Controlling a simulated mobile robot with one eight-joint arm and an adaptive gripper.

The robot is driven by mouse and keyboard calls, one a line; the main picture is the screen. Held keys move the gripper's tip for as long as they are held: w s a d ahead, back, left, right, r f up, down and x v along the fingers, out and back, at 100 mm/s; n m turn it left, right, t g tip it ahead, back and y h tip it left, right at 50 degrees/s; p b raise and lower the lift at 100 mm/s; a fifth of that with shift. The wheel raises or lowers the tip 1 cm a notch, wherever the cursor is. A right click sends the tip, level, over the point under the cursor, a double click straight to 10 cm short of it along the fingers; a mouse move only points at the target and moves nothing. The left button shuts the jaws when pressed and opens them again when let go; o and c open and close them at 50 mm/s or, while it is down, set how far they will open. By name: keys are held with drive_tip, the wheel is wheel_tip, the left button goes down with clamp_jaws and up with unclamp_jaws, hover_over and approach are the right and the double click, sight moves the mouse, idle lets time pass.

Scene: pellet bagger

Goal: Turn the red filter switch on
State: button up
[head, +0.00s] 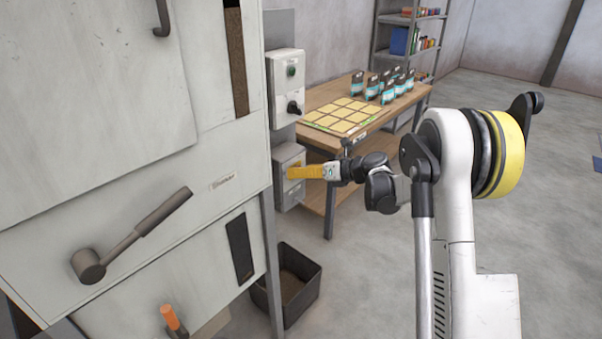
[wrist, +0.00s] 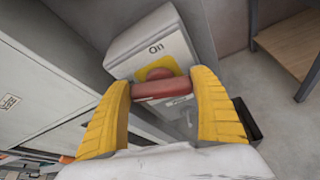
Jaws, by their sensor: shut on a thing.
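The handle lies crosswise between the fingertips. In the head view, my gripper (head: 293,172) reaches the lower grey box (head: 281,196) from the right, and its fingers hide the switch there.
A wooden table (head: 327,139) with yellow cards and several bags stands behind. A black bin (head: 309,296) is on the floor below. A large lever (head: 135,235) projects from the machine.

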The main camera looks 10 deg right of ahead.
drive_tip(key=m+y, duration=0.1)
drive_tip(key=m+b, duration=0.1)
drive_tip(key=m, duration=0.1)
drive_tip(key=m+g+y, duration=0.1)
drive_tip(key=shift+w+d+f+m+y+b, duration=0.15)
drive_tip(key=shift+d+f+m+y+b, duration=0.15)
drive_tip(key=shift+m+b, duration=0.1)
drive_tip(key=m+y+b, duration=0.1)
drive_tip(key=m+y, duration=0.1)
drive_tip(key=m, duration=0.1)
drive_tip(key=shift+f, duration=0.15)
drive_tip(key=shift+m+t+y+b, duration=0.3)
drive_tip(key=shift+m+y+b, duration=0.35)
drive_tip(key=shift+m, duration=0.85)
drive_tip(key=o, duration=1.2)
drive_tip(key=shift+d, duration=0.1)
drive_tip(key=v, duration=1.1)
drive_tip(key=shift+s+d, duration=0.25)
drive_tip(key=shift+d, duration=0.1)
